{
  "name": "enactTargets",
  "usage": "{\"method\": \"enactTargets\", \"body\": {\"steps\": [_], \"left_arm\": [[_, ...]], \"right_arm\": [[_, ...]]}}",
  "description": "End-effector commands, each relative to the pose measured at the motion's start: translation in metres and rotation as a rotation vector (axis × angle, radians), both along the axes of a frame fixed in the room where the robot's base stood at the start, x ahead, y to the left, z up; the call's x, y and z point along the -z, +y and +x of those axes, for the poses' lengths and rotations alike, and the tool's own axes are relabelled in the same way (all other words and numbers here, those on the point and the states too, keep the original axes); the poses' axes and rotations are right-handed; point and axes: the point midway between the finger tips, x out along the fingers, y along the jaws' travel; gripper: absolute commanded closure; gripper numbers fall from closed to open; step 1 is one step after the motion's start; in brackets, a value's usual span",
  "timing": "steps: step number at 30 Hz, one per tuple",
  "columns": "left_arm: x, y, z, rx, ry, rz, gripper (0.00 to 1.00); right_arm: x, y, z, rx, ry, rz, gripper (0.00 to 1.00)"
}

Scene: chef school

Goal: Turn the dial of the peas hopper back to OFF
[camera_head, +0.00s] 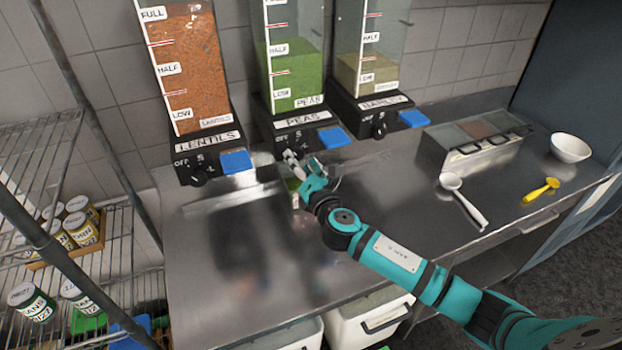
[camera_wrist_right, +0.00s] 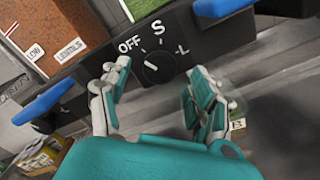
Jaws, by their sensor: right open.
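The peas hopper (camera_head: 293,70) is a clear bin of green peas on a black base labelled PEAS, in the middle of the head view. In the right wrist view its black dial (camera_wrist_right: 157,68) lies below the marks OFF, S and L. The dial's white line slants up and left, toward OFF. My right gripper (camera_head: 303,165) is in front of this base, beside the dial. In the right wrist view its open fingers (camera_wrist_right: 157,78) stand on either side of the dial; I cannot tell whether they touch it. My left gripper is not in view.
The lentils hopper (camera_head: 190,65) stands left and the barley hopper (camera_head: 368,55) right. Blue levers (camera_head: 237,162) stick out beside the dials. A steel condiment box (camera_head: 455,155), white ladle (camera_head: 465,200), yellow scoop (camera_head: 540,190) and white bowl (camera_head: 571,148) are on the right counter.

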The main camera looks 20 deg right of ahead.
Motion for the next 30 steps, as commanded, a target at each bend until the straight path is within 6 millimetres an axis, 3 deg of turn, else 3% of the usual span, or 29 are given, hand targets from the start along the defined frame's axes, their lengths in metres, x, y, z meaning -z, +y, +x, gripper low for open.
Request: {"method": "enactTargets", "body": {"steps": [6,12,18,30], "left_arm": [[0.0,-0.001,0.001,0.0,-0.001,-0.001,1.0],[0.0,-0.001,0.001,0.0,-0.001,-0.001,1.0],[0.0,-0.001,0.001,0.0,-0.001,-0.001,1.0],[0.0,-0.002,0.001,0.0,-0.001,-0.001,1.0]], "right_arm": [[0.002,-0.002,-0.05,-0.002,0.004,-0.001,0.38],[0.002,-0.003,-0.079,-0.001,0.003,-0.001,0.38],[0.001,-0.003,-0.089,0.0,0.001,-0.001,0.38],[0.001,-0.003,-0.089,0.0,0.001,-0.001,0.38]]}}
